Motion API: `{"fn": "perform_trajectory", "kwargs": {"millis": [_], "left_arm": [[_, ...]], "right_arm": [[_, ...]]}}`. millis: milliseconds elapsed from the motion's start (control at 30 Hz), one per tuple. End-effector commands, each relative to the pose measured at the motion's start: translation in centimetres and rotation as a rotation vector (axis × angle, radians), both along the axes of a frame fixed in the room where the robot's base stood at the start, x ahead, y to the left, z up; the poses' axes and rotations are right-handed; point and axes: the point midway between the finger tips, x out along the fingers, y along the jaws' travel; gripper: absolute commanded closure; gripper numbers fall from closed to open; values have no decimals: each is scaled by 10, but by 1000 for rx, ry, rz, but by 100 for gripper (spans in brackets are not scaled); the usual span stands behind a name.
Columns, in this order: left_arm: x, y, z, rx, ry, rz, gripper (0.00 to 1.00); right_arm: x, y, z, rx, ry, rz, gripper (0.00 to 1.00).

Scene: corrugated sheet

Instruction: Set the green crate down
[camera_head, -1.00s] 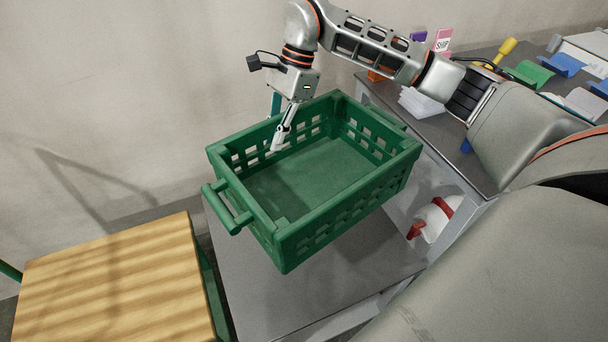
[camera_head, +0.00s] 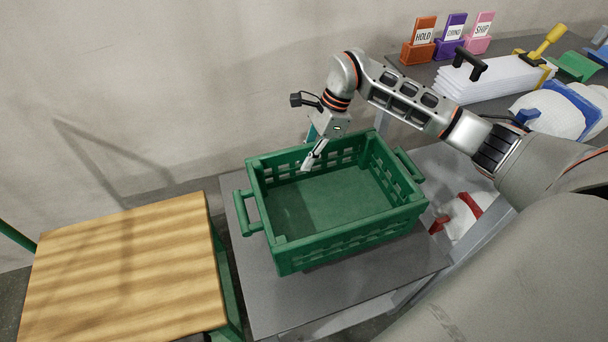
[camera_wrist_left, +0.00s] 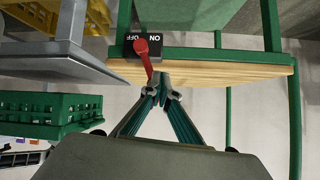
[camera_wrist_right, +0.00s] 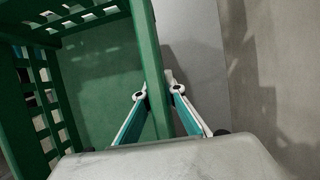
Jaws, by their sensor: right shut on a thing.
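The green crate (camera_head: 350,238) is empty and roughly level over the low grey table (camera_head: 265,312) in the head view. I cannot tell whether its bottom touches the table. My right gripper (camera_head: 307,165) reaches down onto the crate's far wall. In the right wrist view the fingers (camera_wrist_right: 158,92) lie on both sides of the green wall (camera_wrist_right: 146,45), shut on it. My left gripper is outside the head view. In the left wrist view its fingertips (camera_wrist_left: 161,88) are together with nothing seen between them, appearing near a red lever (camera_wrist_left: 143,52).
A wooden-topped table (camera_head: 120,270) stands left of the grey table. A dark bench at the back right carries orange (camera_head: 420,42), purple and pink labelled holders and a white stack (camera_head: 490,78). A white bundle with a red band (camera_head: 462,212) lies right of the crate.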

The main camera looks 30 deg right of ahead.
Motion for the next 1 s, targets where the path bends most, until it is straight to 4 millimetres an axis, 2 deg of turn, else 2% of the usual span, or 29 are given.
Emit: {"fn": "perform_trajectory", "kwargs": {"millis": [100, 367, 633, 833, 1000], "left_arm": [[1, -6, 3, -16, -6, -2, 100], [10, -13, 13, -36, -34, -6, 100], [5, -17, 5, -58, -21, -1, 100], [11, -20, 17, -71, -44, 3, 100], [12, -20, 18, -72, -45, 3, 100]], "right_arm": [[0, 1, -16, 6, 3, -2, 100], [1, 1, -26, 4, -3, -1, 100], [0, 1, -62, 5, 3, -1, 100], [1, 1, -63, 4, -4, -1, 100], [1, 1, -64, 3, -4, -1, 100]]}}
